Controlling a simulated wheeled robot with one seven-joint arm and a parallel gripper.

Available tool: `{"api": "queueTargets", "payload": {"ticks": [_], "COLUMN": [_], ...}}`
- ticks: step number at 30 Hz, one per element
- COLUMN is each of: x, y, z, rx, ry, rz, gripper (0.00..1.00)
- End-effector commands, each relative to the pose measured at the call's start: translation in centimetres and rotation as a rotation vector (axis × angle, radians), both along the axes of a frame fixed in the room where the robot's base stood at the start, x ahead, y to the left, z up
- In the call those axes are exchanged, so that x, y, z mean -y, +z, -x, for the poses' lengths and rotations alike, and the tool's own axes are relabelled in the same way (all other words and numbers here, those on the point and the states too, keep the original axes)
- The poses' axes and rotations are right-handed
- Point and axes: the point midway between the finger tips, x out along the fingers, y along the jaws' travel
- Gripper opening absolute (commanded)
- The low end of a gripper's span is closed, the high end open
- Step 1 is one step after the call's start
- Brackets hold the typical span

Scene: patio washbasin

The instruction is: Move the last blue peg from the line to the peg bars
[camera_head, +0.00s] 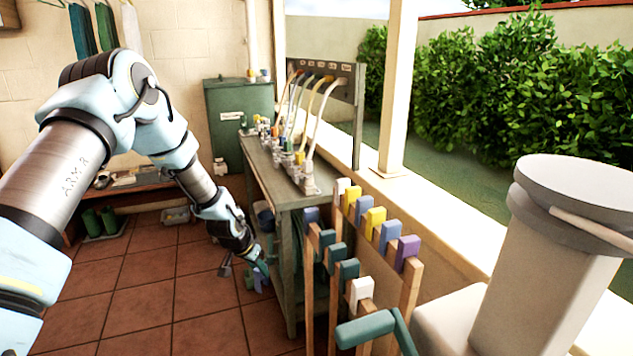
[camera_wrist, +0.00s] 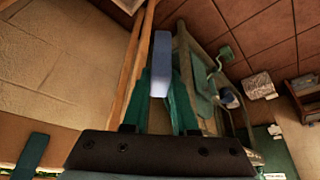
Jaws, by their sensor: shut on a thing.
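My gripper (camera_wrist: 158,95) is shut on a blue peg (camera_wrist: 161,65), which stands out between its teal fingertips in the wrist view. In the head view my gripper (camera_head: 258,266) hangs low, left of the green-grey bench; the held peg is too small there to make out clearly. The wooden peg bars (camera_head: 409,290) stand to the right of my gripper, apart from it. They carry blue, yellow, purple, teal and white pegs in two rows. Cloths (camera_head: 106,28) hang from the line at the upper left; I cannot make out any peg there.
The narrow bench (camera_head: 289,190) with bottles and hoses lies behind the peg bars. A green cabinet (camera_head: 240,130) stands at the back. Green boots (camera_head: 100,221) stand under a low table at the left. Tiled floor (camera_head: 205,300) is clear left of my gripper. A pale pillar rises at the right.

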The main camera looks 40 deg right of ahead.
Motion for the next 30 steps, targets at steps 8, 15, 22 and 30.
{"api": "queueTargets", "payload": {"ticks": [8,15,22,30], "x": [9.9,14.2,15.2,15.3], "y": [12.6,21.4,24.5,23.7], "z": [3.1,6.3,7.7,7.8], "rx": [0.008,0.005,-0.001,-0.001], "ry": [-0.356,-0.601,-0.693,-0.697], "rz": [0.015,0.015,0.011,0.010], "gripper": [0.00,0.00,0.00,0.00]}}
